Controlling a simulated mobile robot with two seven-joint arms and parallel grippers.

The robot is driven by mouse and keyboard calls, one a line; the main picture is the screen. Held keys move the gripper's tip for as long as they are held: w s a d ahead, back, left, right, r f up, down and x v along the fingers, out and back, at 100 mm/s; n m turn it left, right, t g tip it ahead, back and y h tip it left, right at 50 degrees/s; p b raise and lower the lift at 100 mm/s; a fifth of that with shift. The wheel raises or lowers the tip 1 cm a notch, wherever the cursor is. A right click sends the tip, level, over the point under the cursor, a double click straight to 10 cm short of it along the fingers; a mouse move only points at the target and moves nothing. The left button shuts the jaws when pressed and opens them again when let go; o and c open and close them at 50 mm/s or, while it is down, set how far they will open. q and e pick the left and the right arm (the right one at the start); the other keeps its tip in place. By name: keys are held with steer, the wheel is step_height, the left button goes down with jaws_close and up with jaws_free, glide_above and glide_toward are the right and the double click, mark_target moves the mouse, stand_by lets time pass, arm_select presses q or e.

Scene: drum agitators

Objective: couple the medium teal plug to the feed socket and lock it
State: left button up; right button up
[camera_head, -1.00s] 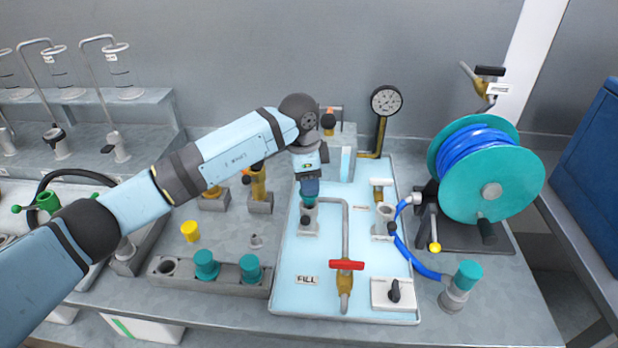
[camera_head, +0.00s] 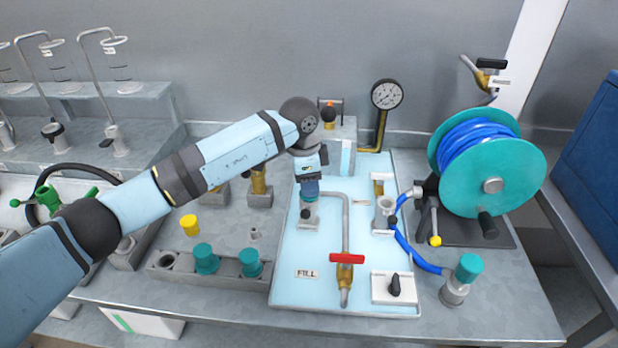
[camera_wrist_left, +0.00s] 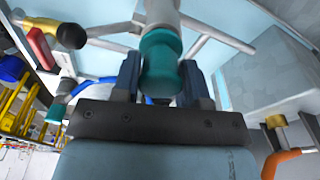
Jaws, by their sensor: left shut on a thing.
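My left gripper (camera_head: 310,180) points down over the left part of the light blue tray (camera_head: 285,290). It is shut on a teal plug (camera_wrist_left: 160,65), which also shows below the fingers in the head view (camera_head: 309,189). The plug is in line with a grey upright socket (camera_head: 308,214) and meets its top. In the left wrist view the socket (camera_wrist_left: 161,14) lies directly beyond the plug. I cannot tell whether the plug is locked. A bent grey pipe leads from this socket to a red-handled valve (camera_head: 347,259). My right gripper is not in view.
Two teal plugs (camera_head: 206,259) (camera_head: 250,263) stand in a grey rack. A second grey socket (camera_head: 384,214) is to the right, near a blue hose reel (camera_head: 487,165). A teal-capped fitting (camera_head: 462,280) stands at the front right. A gauge (camera_head: 386,95) rises behind.

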arm_select(q)
steer(key=shift+f, duration=0.4)
stand_by(0.6)
steer(key=o, duration=1)
step_height(320, 180, up, 8)
steer(key=p, duration=0.5)
steer(key=shift+f, duration=0.1)
